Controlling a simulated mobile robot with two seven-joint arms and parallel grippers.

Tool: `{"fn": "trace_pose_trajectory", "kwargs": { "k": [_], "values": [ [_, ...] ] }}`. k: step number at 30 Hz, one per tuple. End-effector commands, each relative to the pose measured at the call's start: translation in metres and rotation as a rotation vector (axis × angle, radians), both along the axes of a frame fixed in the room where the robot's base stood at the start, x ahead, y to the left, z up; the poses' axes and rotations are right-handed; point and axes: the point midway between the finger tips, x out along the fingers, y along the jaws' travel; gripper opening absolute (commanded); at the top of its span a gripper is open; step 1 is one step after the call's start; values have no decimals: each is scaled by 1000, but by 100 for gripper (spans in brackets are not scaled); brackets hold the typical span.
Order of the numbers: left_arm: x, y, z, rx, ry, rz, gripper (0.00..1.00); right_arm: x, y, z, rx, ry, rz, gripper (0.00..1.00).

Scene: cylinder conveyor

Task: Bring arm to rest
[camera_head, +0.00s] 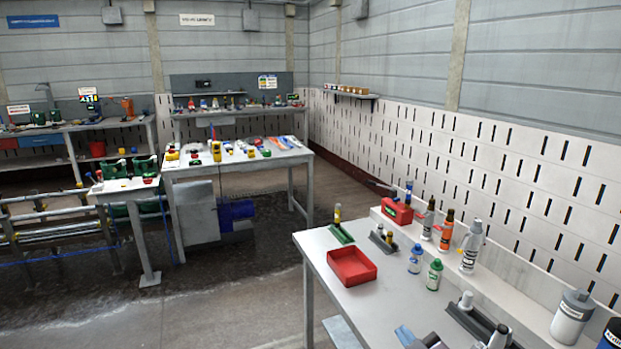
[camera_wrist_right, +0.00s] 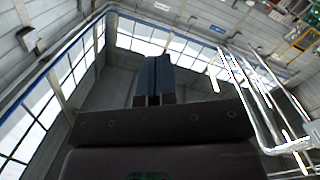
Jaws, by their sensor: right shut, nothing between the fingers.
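My right gripper (camera_wrist_right: 154,60) shows in the right wrist view with its two blue fingers pressed together and nothing between them. Behind the fingers are only walls, windows and rails, with no object near the tips. In the head view, a small blue-grey and dark part at the bottom edge, in front of the right-hand table (camera_head: 382,306), looks like this right gripper (camera_head: 403,333). Most of the right arm is out of the picture. My left gripper is in neither view.
The right-hand table carries a red tray (camera_head: 352,266), a green bottle (camera_head: 434,275), a blue-capped bottle (camera_head: 415,260) and a grey canister (camera_head: 572,317). A cluttered workbench (camera_head: 237,159) stands farther back. Open floor (camera_head: 225,320) lies left of the near table.

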Motion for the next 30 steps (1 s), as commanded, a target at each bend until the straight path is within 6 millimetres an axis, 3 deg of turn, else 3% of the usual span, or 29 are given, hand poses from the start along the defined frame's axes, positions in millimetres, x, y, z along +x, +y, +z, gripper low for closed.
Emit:
{"fn": "trace_pose_trajectory", "kwargs": {
  "k": [1,6,13,18,24,30],
  "values": [
    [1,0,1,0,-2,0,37,-17,-9,-19,47,65,-39,0],
    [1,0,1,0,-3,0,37,-71,-37,-67,193,231,-151,0],
    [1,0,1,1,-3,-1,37,-156,-72,-125,299,385,-309,0],
    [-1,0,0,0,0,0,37,-213,-85,-162,319,488,-392,0],
    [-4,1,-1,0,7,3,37,-243,-88,-179,320,544,-421,0],
    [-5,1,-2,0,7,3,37,-246,-88,-180,317,547,-422,0]
  ]
}}
